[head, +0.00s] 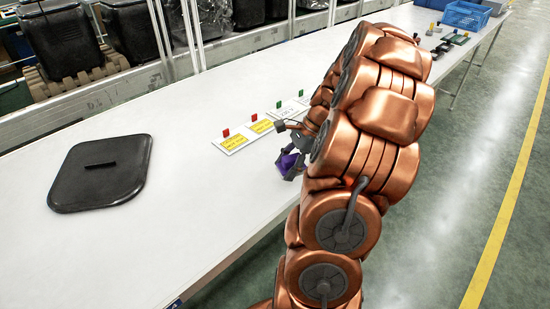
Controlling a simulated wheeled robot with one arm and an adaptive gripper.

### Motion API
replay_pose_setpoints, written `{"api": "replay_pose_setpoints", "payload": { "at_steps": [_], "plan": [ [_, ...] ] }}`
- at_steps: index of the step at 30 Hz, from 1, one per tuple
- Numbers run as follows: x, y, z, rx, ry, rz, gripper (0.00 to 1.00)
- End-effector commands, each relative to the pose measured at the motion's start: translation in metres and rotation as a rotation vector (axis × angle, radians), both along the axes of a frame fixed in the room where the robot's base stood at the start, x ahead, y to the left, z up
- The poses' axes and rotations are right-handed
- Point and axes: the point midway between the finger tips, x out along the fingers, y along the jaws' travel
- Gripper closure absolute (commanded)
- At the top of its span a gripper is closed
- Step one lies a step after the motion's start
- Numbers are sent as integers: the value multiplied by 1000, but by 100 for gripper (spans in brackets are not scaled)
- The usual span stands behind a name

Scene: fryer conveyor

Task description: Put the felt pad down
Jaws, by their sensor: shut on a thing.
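The felt pad (286,163) appears as a small purple piece at the end of my arm, near the front edge of the white table. My gripper (291,158) is small in the head view and partly covered by my copper arm. It is shut on the purple pad. Only part of the pad shows between the dark fingers. I cannot tell whether the pad touches the table top (205,215).
A black rounded-square plate (88,184) lies on the table at left. Labelled cards (230,142) with red and green tabs lie beyond my gripper. A blue crate (465,15) and small dark items stand at the far end. Bare table lies between plate and gripper.

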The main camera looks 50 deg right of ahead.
Motion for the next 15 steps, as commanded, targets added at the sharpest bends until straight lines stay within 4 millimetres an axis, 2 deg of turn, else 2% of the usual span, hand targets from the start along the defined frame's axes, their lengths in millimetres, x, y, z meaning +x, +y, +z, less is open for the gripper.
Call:
{"api": "replay_pose_setpoints", "payload": {
  "at_steps": [9, 15],
  "plan": [
    [48, -18, -4, 0, 2, 2, 79],
    [64, -25, -6, 1, 2, 1, 79]
  ]
}}
